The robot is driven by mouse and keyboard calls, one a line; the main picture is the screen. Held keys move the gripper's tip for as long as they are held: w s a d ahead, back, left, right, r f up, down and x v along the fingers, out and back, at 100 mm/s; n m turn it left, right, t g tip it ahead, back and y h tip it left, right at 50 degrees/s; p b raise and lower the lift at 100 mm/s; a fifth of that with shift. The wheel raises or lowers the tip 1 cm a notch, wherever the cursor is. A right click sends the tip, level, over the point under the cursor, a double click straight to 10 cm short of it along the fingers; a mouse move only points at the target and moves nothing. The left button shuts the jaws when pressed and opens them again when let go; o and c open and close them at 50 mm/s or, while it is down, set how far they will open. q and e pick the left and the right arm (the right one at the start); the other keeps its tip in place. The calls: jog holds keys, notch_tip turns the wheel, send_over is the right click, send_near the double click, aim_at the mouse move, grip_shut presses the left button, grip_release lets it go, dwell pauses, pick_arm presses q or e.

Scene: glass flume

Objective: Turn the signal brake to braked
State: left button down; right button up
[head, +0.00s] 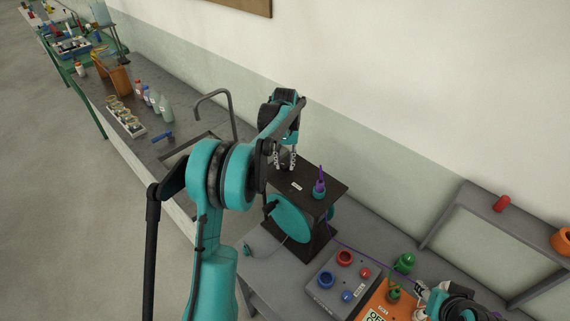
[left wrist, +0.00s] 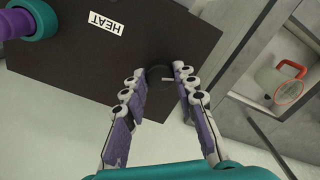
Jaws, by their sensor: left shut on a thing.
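A dark box-shaped stand (head: 318,190) with a teal wheel (head: 290,218) on its side stands on the bench. Its dark top (left wrist: 90,70) carries a white label reading HEAT (left wrist: 105,23). A small dark round knob (left wrist: 160,74) with a light pointer line sits at the top's edge, between my left fingertips. My left gripper (head: 284,160) is shut on this knob; its fingers (left wrist: 160,85) stand on both sides of it. I cannot tell which part is the signal brake. My right gripper (head: 424,300) is at the lower right beside an orange box, partly cut off; its jaw state is unclear.
A purple-topped teal fitting (head: 319,188) stands on the stand's right part. A grey panel (head: 330,285) with red and blue knobs and an orange box (head: 385,300) lie at the lower right. A sink tap (head: 220,95) and bottles (head: 153,99) stand farther left.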

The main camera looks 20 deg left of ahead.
aim_at(285, 165)
pick_arm(q)
jog(key=shift+m+b, duration=0.4)
jog(key=shift+m, duration=1.8)
jog(key=c, duration=1.2)
grip_release()
notch_tip(285, 165, up, 12)
